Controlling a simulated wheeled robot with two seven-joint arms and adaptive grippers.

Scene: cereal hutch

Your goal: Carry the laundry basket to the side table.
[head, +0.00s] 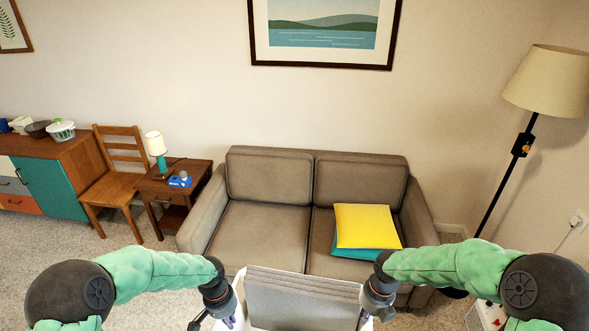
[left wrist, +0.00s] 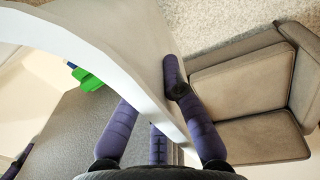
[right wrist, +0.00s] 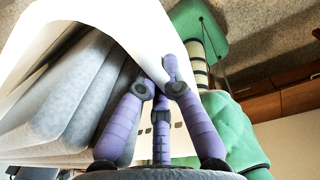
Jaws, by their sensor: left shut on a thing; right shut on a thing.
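The white laundry basket (head: 240,287) is at the bottom centre of the head view, close in front of me, with grey folded cloth (head: 305,292) in it. My left gripper (head: 231,318) is shut on its left rim; the white wall (left wrist: 125,45) passes between the fingers in the left wrist view. My right gripper (head: 366,311) is shut on the right rim, and the wall (right wrist: 125,22) shows between its fingers in the right wrist view. The basket's lower part is out of the head view. The brown wooden side table (head: 176,205) stands left of the sofa, well beyond the basket.
The sofa (head: 262,222) with cushions (head: 366,226) stands straight ahead. A wooden chair (head: 118,184) and cabinet (head: 62,174) are left. A floor lamp (head: 508,185) stands right. Carpet (head: 130,235) is open at left.

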